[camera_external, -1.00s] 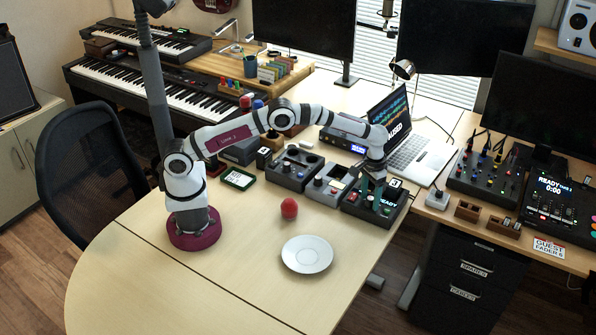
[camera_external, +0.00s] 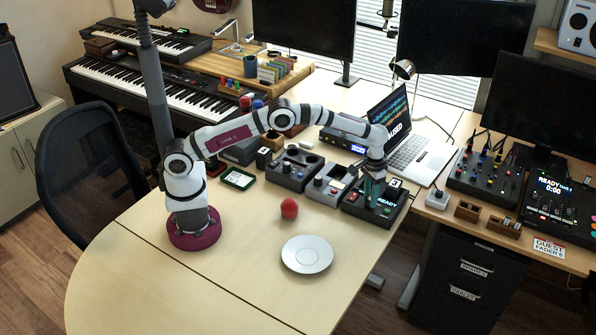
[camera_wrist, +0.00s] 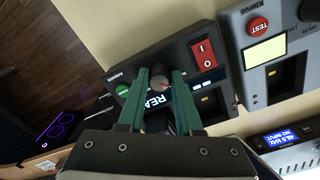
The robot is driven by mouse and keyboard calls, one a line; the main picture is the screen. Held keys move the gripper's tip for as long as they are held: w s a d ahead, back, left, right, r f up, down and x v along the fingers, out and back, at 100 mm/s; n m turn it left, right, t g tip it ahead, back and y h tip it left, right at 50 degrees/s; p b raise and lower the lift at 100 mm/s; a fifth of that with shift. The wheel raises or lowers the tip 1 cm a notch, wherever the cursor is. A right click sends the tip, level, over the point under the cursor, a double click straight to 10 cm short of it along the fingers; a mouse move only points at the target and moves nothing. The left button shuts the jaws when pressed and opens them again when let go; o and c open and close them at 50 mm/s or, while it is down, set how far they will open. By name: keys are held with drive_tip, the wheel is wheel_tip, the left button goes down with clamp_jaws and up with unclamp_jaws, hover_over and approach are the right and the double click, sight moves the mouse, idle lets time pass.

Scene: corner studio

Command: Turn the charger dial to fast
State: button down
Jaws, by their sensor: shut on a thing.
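The charger (camera_external: 386,212) is a dark box with a lit screen reading READY, at the right of a row of devices on the table. In the wrist view the charger (camera_wrist: 205,54) shows a green button (camera_wrist: 122,89), a red rocker switch (camera_wrist: 203,54) and a dark round dial (camera_wrist: 159,82) with a red pointer mark. My gripper (camera_wrist: 160,79) has green fingers, shut on the dial, one on each side. In the external view my gripper (camera_external: 374,195) reaches down onto the charger. The dial's setting labels are hidden or too small to read.
A grey device (camera_wrist: 272,50) with a red TEST button stands close beside the charger. A laptop (camera_external: 412,150) stands behind. A red ball (camera_external: 289,208) and a white plate (camera_external: 307,254) lie in front, with bare table around them.

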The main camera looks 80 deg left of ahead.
drive_tip(key=m, duration=0.4)
drive_tip(key=shift+m, duration=2.6)
drive_tip(key=c, duration=0.6)
unclamp_jaws()
drive_tip(key=shift+w+a+r, duration=0.1)
drive_tip(key=shift+a+r, duration=0.05)
drive_tip(key=shift+r, duration=3.8)
drive_tip(key=shift+a+r, duration=0.1)
drive_tip(key=shift+r, duration=3.85)
